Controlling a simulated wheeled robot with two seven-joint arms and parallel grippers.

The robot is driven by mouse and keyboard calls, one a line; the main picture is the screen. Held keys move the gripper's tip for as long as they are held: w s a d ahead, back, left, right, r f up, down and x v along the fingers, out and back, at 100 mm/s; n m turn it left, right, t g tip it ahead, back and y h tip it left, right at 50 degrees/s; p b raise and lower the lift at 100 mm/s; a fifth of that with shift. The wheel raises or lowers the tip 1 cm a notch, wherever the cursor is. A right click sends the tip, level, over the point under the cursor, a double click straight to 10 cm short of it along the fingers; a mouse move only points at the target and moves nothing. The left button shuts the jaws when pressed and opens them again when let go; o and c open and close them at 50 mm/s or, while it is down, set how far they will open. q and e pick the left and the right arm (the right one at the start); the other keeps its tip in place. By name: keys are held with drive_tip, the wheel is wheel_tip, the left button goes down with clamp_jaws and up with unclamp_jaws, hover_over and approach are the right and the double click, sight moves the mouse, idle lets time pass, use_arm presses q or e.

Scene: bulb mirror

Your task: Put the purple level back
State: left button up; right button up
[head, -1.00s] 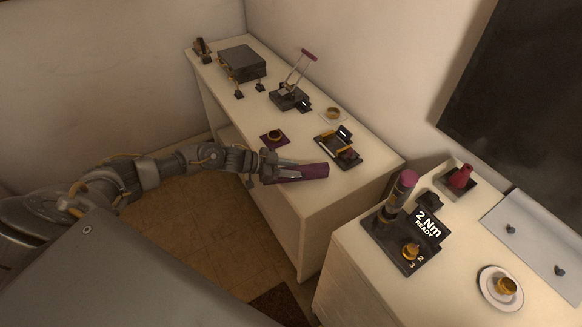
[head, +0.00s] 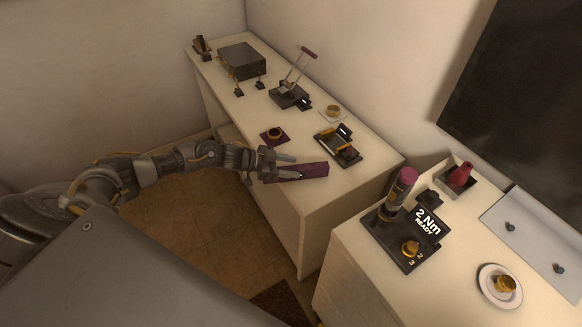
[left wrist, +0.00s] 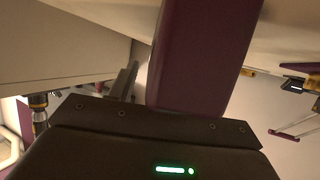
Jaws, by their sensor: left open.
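The purple level (head: 304,171), a long dark purple block, lies at the front edge of the far white counter, its right end over the counter top. My left gripper (head: 284,167) is open at the level's left end, with one finger along its far side; the other finger is partly hidden. In the left wrist view the level (left wrist: 205,50) stretches away from just in front of the palm, with a grey finger to its left and a gap between them. Whether the level touches a finger is unclear. My right gripper is out of view.
On the far counter (head: 345,190), a purple pad with a ring (head: 274,134), a black tray (head: 339,148) and a purple-handled press (head: 290,94) stand behind the level. A near counter holds a purple-topped tool in a "2 Nm READY" stand (head: 408,240) and a saucer (head: 499,286).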

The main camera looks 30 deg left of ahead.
use_arm(q)
drive_tip(key=b+v, duration=0.2)
drive_tip(key=v, duration=0.9)
drive_tip(key=shift+s, duration=0.2)
drive_tip(key=shift+a, duration=0.15)
